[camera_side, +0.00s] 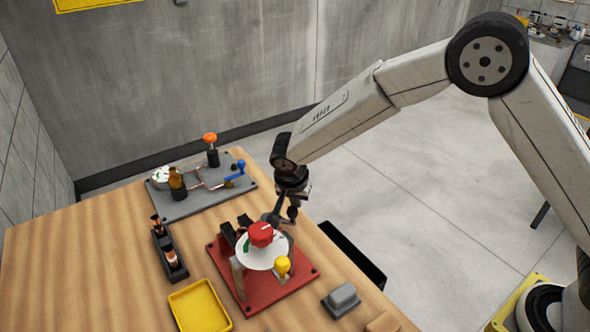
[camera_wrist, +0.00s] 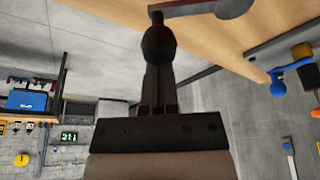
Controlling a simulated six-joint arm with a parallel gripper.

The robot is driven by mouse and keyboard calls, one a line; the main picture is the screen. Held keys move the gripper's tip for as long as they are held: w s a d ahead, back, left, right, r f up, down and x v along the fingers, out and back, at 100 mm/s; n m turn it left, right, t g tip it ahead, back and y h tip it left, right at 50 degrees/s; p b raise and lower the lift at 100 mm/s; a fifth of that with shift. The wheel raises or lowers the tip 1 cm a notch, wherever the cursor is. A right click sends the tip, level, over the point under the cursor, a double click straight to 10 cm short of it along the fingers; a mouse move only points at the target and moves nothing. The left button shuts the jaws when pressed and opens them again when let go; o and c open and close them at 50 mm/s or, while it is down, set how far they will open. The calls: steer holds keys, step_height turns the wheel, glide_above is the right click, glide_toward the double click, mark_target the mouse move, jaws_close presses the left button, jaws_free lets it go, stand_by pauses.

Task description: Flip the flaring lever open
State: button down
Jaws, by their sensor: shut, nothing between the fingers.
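A red base plate (camera_side: 305,277) on the wooden table carries a fixture with a red knob (camera_side: 261,234), a white disc (camera_side: 262,255) and a yellow knob (camera_side: 282,265). I cannot tell for certain which part is the flaring lever. My gripper (camera_side: 291,212) is shut and empty, low at the back right of this fixture. Its dark fingers (camera_wrist: 158,45) are together in the wrist view. I cannot tell whether they touch the fixture.
A grey plate (camera_side: 190,205) behind holds copper tubing, a blue-handled valve (camera_side: 240,167) and an orange-knobbed lever (camera_side: 210,137). A dark rack (camera_side: 168,250) and yellow tray (camera_side: 199,309) stand left of the fixture. A grey block (camera_side: 342,298) lies right of it.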

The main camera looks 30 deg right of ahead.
mark_target(293, 213)
steer(key=m, duration=0.1)
steer(key=s+a+m, duration=0.1)
steer(key=m+g, duration=0.1)
steer(key=shift+s+a+m+h, duration=0.25)
steer(key=shift+s+m+h, duration=0.1)
steer(key=shift+m+h, duration=0.05)
steer(key=m, duration=0.1)
steer(key=s+a+m+g, duration=0.1)
steer(key=m, duration=0.1)
steer(key=shift+a, duration=0.3)
steer(key=shift+s+a, duration=0.2)
steer(key=shift+a, duration=0.3)
steer(key=shift+d, duration=0.6)
steer(key=d, duration=0.3)
steer(key=shift+d+m, duration=0.1)
steer(key=shift+m, duration=0.2)
steer(key=v, duration=1)
steer(key=shift+w+a, duration=0.15)
steer(key=shift+a, duration=0.05)
steer(key=shift+d, duration=0.1)
